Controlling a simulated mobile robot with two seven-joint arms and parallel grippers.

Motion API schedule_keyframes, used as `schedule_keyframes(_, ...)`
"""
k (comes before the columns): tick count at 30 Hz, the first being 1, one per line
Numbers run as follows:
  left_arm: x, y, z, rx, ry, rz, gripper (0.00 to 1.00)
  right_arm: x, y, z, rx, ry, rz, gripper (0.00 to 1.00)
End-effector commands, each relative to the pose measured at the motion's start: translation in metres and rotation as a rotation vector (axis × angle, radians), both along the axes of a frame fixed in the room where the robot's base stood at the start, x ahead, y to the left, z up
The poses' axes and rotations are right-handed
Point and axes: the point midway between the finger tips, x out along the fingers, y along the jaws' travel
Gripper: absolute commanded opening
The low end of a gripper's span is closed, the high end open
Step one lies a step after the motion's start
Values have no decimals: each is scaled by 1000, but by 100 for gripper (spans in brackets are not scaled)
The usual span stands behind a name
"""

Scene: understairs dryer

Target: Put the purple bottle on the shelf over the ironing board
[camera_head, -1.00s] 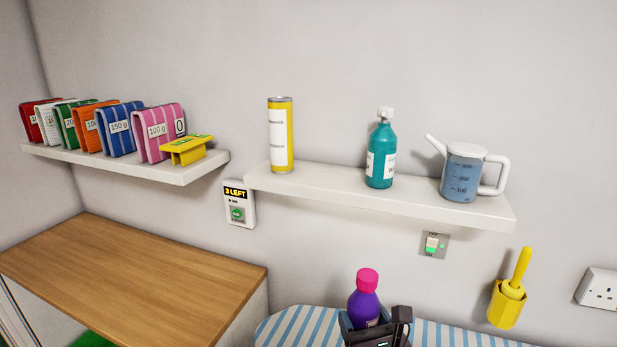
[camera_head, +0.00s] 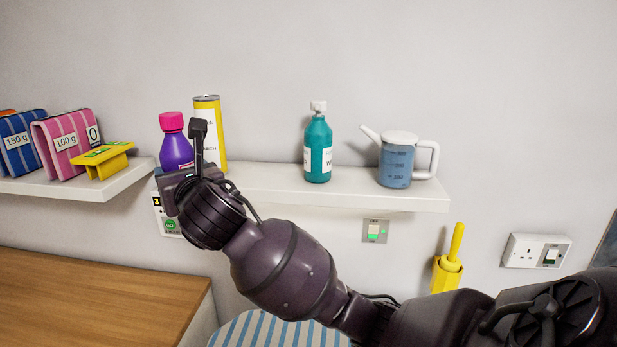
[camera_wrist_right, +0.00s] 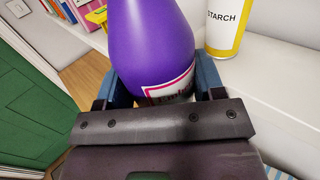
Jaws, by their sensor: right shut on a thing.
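The purple bottle (camera_head: 176,150) with a pink cap is upright in my right gripper (camera_head: 188,165), at the left end of the shelf over the ironing board (camera_head: 265,184). In the right wrist view the bottle (camera_wrist_right: 150,45) fills the space between the fingers, its label facing me. My right gripper is shut on it. The bottle's base is hidden, so I cannot tell whether it touches the shelf. The striped ironing board (camera_head: 270,330) shows below, partly covered by my arm. My left gripper is not in view.
A yellow starch can (camera_head: 211,130) stands close behind the bottle. A teal bottle (camera_head: 318,150) and a blue jug (camera_head: 397,160) stand farther right, with bare shelf between can and teal bottle. A left shelf (camera_head: 110,185) holds striped bags and a yellow stand (camera_head: 103,158).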

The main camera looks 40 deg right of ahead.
Motion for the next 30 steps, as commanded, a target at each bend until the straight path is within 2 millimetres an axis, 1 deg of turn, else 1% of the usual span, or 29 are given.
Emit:
schedule_keyframes(1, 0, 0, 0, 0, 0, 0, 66, 6, -2, 25, 6, -14, -26, 30)
schedule_keyframes(2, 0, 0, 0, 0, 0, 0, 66, 10, -6, 37, 5, -15, -46, 30)
schedule_keyframes(3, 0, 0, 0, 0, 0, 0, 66, 14, -10, 54, 5, -18, -75, 30)
schedule_keyframes(5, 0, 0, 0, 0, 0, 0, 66, 20, -17, 78, 6, -21, -121, 30)
schedule_keyframes(6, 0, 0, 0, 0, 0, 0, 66, 23, -23, 94, 7, -22, -155, 30)
schedule_keyframes(8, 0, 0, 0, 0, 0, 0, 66, 27, -31, 116, 8, -21, -209, 30)
schedule_keyframes(9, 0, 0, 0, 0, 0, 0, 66, 29, -37, 130, 9, -19, -248, 30)
schedule_keyframes(12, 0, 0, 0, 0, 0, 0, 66, 33, -54, 165, 12, -13, -353, 30)
schedule_keyframes(14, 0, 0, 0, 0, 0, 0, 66, 34, -64, 184, 15, -9, -423, 30)
schedule_keyframes(15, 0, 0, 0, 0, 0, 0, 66, 34, -73, 197, 17, -5, -476, 30)
schedule_keyframes(18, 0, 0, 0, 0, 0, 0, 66, 32, -94, 228, 26, -1, -615, 30)
schedule_keyframes(21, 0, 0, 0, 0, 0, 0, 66, 28, -114, 249, 35, 0, -750, 30)
schedule_keyframes(24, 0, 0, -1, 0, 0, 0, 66, 24, -131, 261, 41, 1, -875, 30)
schedule_keyframes(27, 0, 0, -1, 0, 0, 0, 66, 21, -147, 265, 40, 9, -998, 30)
schedule_keyframes(30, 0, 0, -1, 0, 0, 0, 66, 18, -163, 260, 32, 19, -1122, 30)
